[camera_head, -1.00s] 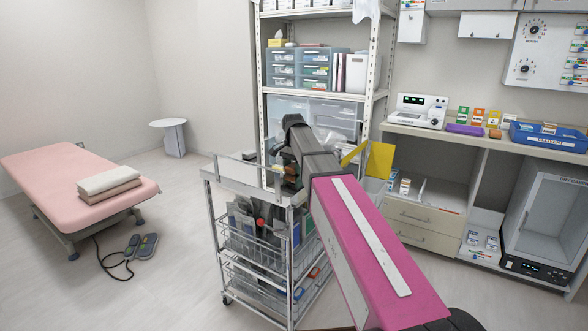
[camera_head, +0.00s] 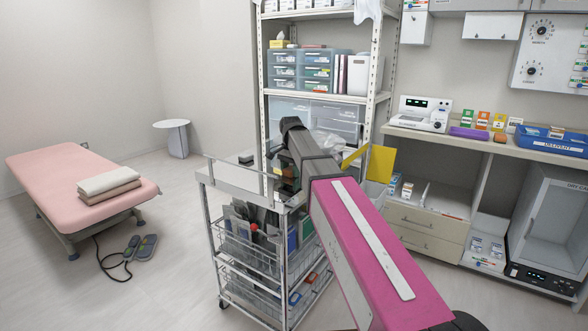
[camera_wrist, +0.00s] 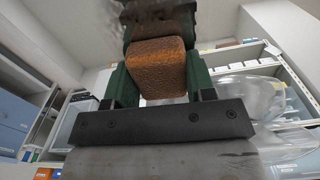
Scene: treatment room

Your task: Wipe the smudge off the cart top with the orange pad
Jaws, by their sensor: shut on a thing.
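The orange pad (camera_wrist: 158,75) is between the green fingers of my gripper (camera_wrist: 156,62) in the wrist view. My gripper is shut on it. A dark, rough, brownish patch (camera_wrist: 160,18) shows just beyond the pad; I cannot tell what it is. In the head view my gripper (camera_head: 286,182) is at the right side of the cart top (camera_head: 228,178), mostly hidden by my arm. The pad cannot be made out there, nor whether it touches the top. No smudge is clear on the visible part of the top.
A small dark item (camera_head: 246,158) is at the cart's back edge. Wire baskets (camera_head: 255,240) with supplies hang below. A shelf rack (camera_head: 320,95) stands behind, a counter (camera_head: 480,140) to the right, a pink bed (camera_head: 75,180) to the left. The floor between bed and cart is mostly clear.

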